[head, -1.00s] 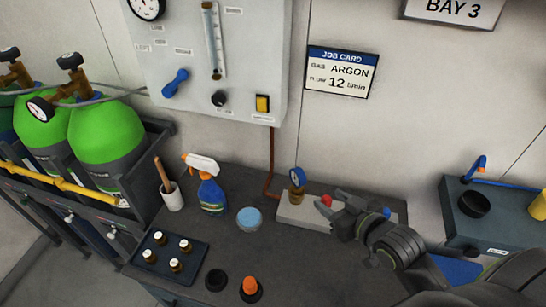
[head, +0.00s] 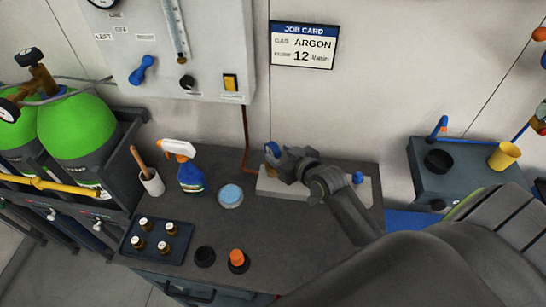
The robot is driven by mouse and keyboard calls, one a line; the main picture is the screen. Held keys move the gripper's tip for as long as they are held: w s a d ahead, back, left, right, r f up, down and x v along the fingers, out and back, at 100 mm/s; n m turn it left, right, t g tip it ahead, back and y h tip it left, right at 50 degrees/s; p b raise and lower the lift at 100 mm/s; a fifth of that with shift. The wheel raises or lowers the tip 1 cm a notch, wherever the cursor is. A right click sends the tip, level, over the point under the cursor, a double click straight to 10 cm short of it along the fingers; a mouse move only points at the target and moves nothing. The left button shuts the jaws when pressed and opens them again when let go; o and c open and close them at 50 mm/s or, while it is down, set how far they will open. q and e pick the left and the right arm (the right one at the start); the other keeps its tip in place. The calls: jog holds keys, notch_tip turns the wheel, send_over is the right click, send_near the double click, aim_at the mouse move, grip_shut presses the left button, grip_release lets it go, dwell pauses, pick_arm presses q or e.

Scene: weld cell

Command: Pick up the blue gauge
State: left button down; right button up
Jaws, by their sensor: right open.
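The blue gauge (head: 271,149) is a small blue-rimmed dial on a brass fitting, upright at the left end of a pale block (head: 268,189) on the bench. My right gripper (head: 278,162) is open and right at the gauge, its fingers overlapping the brass part. I cannot tell whether the fingers touch it. The hand hides part of the gauge and the middle of the block. My left gripper is not in view.
A blue knob (head: 358,178) is at the block's right end. A light blue tin (head: 230,196), spray bottle (head: 190,170), brush cup (head: 151,182) and tray of brass fittings (head: 178,232) stand to the left. The wall panel (head: 215,50) hangs behind the bench.

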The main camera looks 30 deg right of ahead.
aim_at(269, 149)
jog(key=shift+w+a, duration=0.1)
jog(key=shift+w, duration=0.3)
jog(key=p+x, duration=0.2)
jog(key=x, duration=0.1)
jog(key=shift+w+a+f, duration=0.15)
jog(key=shift+w+a, duration=0.1)
jog(key=shift+w, duration=0.05)
jog(key=shift+w+f, duration=0.3)
jog(key=shift+w, duration=0.15)
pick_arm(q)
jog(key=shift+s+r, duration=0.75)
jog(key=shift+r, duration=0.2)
pick_arm(e)
jog(key=shift+r, duration=0.1)
grip_shut()
